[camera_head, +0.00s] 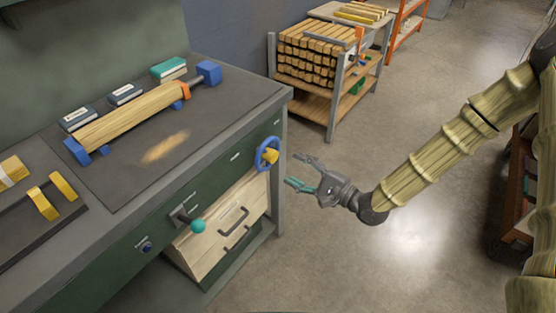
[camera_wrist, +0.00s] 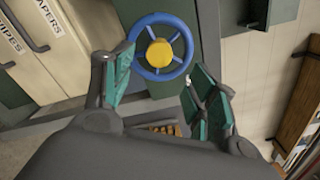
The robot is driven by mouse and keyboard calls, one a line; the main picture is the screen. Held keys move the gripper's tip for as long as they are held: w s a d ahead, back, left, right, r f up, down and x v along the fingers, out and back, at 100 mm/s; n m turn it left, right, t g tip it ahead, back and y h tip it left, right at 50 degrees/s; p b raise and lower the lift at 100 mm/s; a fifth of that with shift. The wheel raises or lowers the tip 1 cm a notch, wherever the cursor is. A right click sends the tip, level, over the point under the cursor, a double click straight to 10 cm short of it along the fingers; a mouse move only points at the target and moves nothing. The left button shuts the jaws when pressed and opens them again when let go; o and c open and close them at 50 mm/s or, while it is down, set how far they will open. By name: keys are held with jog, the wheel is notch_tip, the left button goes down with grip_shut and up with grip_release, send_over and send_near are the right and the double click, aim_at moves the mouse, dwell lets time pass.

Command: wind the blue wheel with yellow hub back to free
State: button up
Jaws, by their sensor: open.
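The blue wheel with a yellow hub (camera_head: 267,154) is mounted on the green front of the workbench, near its right corner. In the wrist view the blue wheel (camera_wrist: 157,21) shows nearly face on, with spokes around the yellow hub. My gripper (camera_head: 293,171) is open, its teal-padded fingers pointing left at the wheel from a short way to the right. In the wrist view my gripper (camera_wrist: 155,85) has its fingers spread to either side below the wheel, and nothing is between them. The fingers look apart from the wheel.
A lever with a teal knob (camera_head: 198,226) juts from the bench front. Drawers (camera_head: 222,228) sit below. On the bench top (camera_head: 215,103) a wooden cylinder (camera_head: 132,116) lies between blue end blocks. A rack of timber (camera_head: 312,58) stands behind.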

aim_at(275, 158)
jog(key=x, duration=0.7)
jog(key=shift+w+a, duration=0.2)
jog(key=shift+a, duration=0.05)
jog(key=c, duration=1)
jog(key=shift+c, duration=0.2)
